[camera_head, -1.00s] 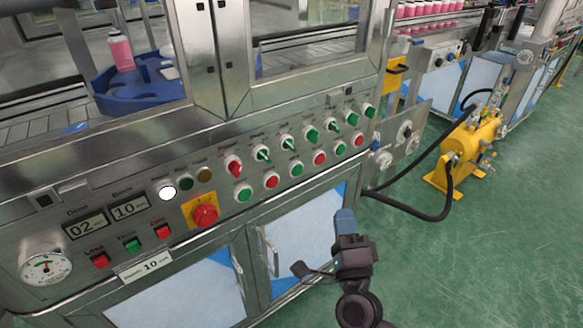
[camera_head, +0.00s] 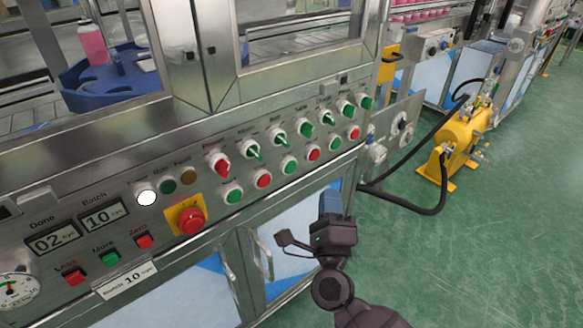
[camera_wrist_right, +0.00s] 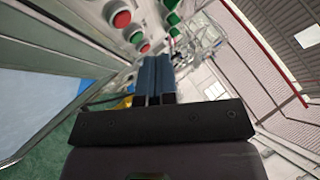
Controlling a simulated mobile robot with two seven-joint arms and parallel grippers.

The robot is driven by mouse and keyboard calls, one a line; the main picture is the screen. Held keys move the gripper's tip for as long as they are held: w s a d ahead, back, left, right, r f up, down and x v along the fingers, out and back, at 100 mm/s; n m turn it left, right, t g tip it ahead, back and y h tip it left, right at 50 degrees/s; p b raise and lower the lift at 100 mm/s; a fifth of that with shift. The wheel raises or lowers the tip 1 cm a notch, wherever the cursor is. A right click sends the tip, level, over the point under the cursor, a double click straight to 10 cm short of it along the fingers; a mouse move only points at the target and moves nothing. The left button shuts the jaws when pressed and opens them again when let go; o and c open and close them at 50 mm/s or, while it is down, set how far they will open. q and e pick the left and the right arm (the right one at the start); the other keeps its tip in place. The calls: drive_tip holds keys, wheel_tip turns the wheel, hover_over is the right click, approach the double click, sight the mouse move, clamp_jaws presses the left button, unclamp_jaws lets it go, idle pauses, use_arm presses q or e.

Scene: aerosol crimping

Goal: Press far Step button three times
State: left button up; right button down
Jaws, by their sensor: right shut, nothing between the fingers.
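The control panel (camera_head: 120,215) carries an upper row of mostly green knobs and a lower row of alternating green and red buttons. At the far right end of the upper row is a green button (camera_head: 366,102); the small labels are too blurred to tell which one reads Step. My right gripper (camera_head: 330,200) is shut and empty, below and in front of the panel's right part, apart from the buttons. In the right wrist view its blue-tipped fingers (camera_wrist_right: 156,75) are together, pointing toward red and green buttons (camera_wrist_right: 137,36). My left gripper is out of view.
Cabinet door handles (camera_head: 263,258) stick out below. A yellow pump (camera_head: 455,145) with black hoses stands right, with open green floor (camera_head: 490,240).

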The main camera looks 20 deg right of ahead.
sight(290, 167)
use_arm(q)
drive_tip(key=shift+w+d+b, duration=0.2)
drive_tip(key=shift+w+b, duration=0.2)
drive_tip(key=shift+b, duration=0.05)
use_arm(e)
drive_tip(key=w+a, duration=0.2)
drive_tip(key=w, duration=0.5)
drive_tip(key=shift+a, duration=0.25)
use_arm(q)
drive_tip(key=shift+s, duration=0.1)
use_arm(e)
drive_tip(key=shift+w, duration=0.15)
idle(1.3)
drive_tip(key=shift+w+a, duration=0.2)
drive_tip(key=shift+w, duration=0.1)
